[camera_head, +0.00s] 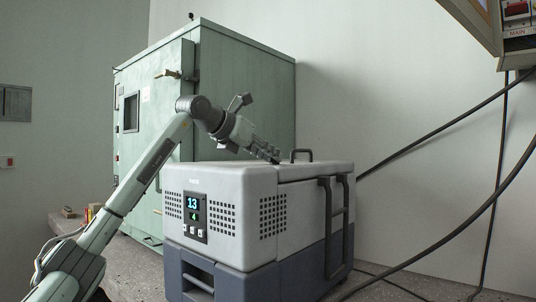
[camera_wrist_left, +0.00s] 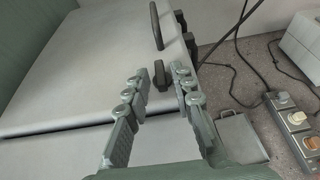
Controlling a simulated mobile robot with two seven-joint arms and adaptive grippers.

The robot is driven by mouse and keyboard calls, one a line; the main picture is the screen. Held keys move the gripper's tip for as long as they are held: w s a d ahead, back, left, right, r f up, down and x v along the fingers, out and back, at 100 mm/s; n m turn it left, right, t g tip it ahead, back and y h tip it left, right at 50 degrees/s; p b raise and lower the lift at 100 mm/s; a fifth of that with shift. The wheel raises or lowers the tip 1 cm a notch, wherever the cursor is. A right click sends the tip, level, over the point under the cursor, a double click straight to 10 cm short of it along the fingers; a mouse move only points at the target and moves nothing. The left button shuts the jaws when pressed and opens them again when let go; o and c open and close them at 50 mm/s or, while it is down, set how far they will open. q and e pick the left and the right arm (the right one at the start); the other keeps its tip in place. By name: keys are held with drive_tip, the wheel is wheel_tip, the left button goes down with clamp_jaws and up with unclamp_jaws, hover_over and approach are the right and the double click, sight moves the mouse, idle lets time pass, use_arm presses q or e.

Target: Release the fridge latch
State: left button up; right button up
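The fridge (camera_head: 255,215) is a grey cool box with a darker lower body and a lit display on its front. Its lid also fills much of the left wrist view (camera_wrist_left: 90,60). A small dark latch (camera_wrist_left: 163,80) stands on the lid near its right edge. My left gripper (camera_head: 268,155) is over the top of the fridge. In the left wrist view its fingers (camera_wrist_left: 160,74) are spread, with the latch showing between the tips. I cannot tell whether they touch it. The latch is not clear in the head view. My right gripper is not in view.
A dark carrying handle (camera_head: 302,154) rises from the lid, and a ladder-like handle (camera_head: 336,228) is on the fridge's side. A green cabinet (camera_head: 245,95) stands behind. Black cables (camera_head: 440,125) hang at the right. A power strip (camera_wrist_left: 295,125) lies on the bench beside the fridge.

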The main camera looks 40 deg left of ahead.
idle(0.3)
use_arm(q)
drive_tip(key=v, duration=1.2)
